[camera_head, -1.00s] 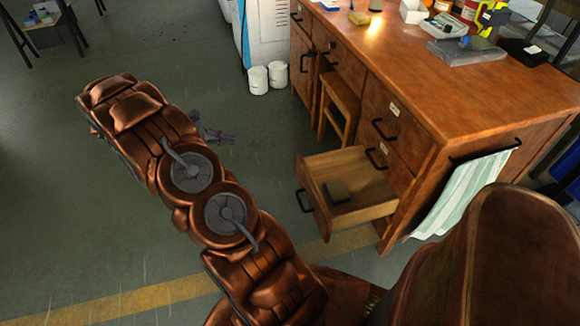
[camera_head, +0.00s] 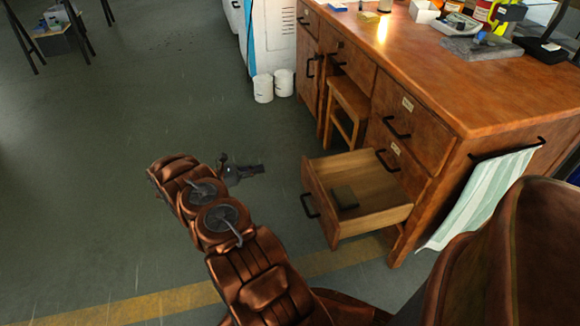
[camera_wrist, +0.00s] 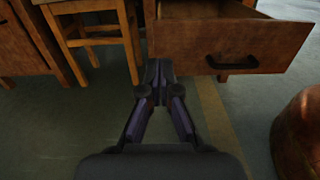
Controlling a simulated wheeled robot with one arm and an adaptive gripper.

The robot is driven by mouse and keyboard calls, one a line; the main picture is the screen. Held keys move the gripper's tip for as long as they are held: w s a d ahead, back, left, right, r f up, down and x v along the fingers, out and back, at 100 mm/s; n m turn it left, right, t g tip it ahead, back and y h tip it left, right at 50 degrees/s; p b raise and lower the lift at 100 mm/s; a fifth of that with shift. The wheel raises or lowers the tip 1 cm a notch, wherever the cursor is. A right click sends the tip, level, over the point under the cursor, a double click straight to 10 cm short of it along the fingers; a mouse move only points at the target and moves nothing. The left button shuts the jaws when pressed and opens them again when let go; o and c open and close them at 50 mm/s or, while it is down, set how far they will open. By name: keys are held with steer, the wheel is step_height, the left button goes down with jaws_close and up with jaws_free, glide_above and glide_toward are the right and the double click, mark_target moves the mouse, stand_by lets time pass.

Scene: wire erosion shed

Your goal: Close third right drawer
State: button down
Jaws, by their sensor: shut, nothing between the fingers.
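The open lower right drawer (camera_head: 355,194) sticks out from the wooden desk (camera_head: 440,108), with a small dark block (camera_head: 344,197) inside it. Its black bar handle (camera_head: 309,205) is on the front panel. In the wrist view the drawer front (camera_wrist: 232,42) is at the upper right, with its handle (camera_wrist: 232,62) in sight. My gripper (camera_head: 258,169) is shut and empty, to the left of the drawer front and apart from it in the head view. In the wrist view my gripper (camera_wrist: 158,68) points toward the drawer's left edge, left of the handle.
A wooden stool (camera_head: 347,108) stands under the desk, left of the drawers. Two white buckets (camera_head: 273,86) stand on the floor by a white machine. A striped towel (camera_head: 484,198) hangs on the desk's side.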

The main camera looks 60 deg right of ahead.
steer(key=b, duration=0.3)
glide_toward(302, 161)
steer(key=x, duration=0.5)
steer(key=shift+s+r, duration=0.25)
steer(key=shift+s, duration=0.05)
steer(key=shift+b+x, duration=0.3)
steer(key=shift+x, duration=0.55)
steer(key=shift+r, duration=0.1)
